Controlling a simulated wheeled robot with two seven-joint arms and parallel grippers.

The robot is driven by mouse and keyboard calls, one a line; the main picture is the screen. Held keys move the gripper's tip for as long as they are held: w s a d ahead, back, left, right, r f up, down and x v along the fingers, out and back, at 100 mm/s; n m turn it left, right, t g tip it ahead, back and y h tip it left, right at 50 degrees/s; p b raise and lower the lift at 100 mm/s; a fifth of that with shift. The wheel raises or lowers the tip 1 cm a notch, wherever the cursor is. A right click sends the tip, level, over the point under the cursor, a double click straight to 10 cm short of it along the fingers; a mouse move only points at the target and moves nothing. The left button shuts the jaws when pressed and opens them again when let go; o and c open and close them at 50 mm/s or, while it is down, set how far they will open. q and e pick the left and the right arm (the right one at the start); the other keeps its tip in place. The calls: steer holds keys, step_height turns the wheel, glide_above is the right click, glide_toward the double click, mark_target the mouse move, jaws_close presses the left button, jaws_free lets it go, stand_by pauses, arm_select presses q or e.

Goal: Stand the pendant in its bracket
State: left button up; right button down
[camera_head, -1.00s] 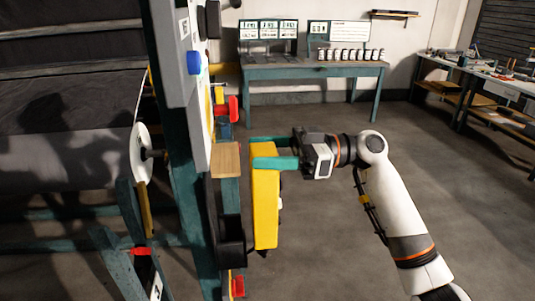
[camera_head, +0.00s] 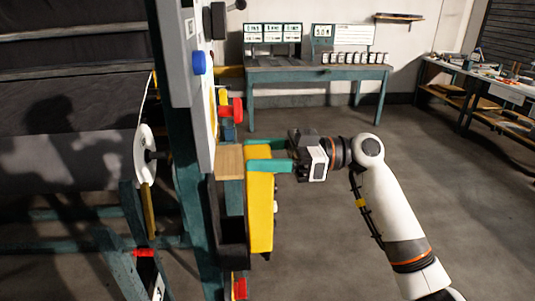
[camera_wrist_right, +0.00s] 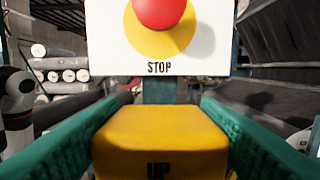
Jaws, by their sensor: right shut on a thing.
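The yellow pendant (camera_head: 260,215) hangs upright in my right gripper (camera_head: 268,154), whose green fingers are shut on its upper end. In the right wrist view the yellow pendant (camera_wrist_right: 160,140) sits between both fingers (camera_wrist_right: 160,130), with "UP" on its face. A black open-topped bracket (camera_head: 231,228) is on the green post, just left of the pendant. The pendant overlaps the bracket's right edge in the picture; I cannot tell whether they touch. The pendant's upper part is level with a wooden block, above the bracket. My left gripper is not in view.
The wooden block (camera_head: 229,161) juts out above the bracket. A white STOP panel with a red button (camera_wrist_right: 160,10) faces the wrist camera, beyond the pendant. A red handle (camera_head: 236,110) sticks out higher on the post. Open floor (camera_head: 330,235) lies to the right.

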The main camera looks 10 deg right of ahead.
steer(key=shift+a+r, duration=0.1)
steer(key=shift+a, duration=1.35)
steer(key=shift+a+b, duration=0.15)
steer(key=shift+b, duration=0.15)
steer(key=shift+a, duration=1.35)
steer(key=shift+b, duration=0.5)
